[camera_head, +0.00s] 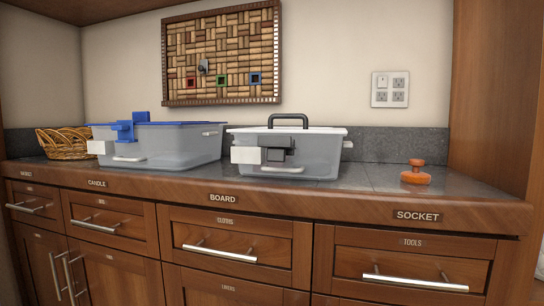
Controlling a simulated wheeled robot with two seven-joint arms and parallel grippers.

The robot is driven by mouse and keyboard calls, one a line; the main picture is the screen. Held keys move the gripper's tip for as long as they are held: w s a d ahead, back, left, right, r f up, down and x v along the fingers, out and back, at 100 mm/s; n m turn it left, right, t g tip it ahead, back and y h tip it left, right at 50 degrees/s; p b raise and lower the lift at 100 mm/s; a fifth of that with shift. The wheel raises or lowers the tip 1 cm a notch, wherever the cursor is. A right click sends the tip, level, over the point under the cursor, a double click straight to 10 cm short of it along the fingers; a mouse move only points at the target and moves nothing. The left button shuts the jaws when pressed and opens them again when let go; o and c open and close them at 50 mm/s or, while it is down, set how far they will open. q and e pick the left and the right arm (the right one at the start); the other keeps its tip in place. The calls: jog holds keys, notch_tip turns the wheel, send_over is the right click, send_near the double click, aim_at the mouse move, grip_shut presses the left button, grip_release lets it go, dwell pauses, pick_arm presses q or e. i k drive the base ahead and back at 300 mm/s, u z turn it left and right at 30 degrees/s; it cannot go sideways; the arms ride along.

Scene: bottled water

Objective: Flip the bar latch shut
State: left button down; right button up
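Several latch-like fittings show, and I cannot tell which one is the bar latch. A clear bin with a white lid (290,165) has a dark grey latch piece (279,143) and a white block (247,155) on its front. A clear bin with a blue lid (180,143) has a blue latch piece (124,129) standing up at its front edge and a white block (100,147). A small grey metal fitting (203,67) sits on the cork board (222,50). The fittings are too small to tell open from shut. Neither gripper is in view.
Both bins stand on the dark counter (375,178). A wicker basket (62,144) is at the left and an orange knob-shaped thing (415,175) at the right. A wall socket (389,89) is above. Drawers with bar handles (415,282) line the front. The counter between bin and orange thing is clear.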

aim_at(278, 147)
jog(key=u, duration=2.15)
jog(key=k, duration=1.5)
jog(key=z, duration=2.05)
jog(key=i, duration=0.5)
jog(key=z, duration=0.05)
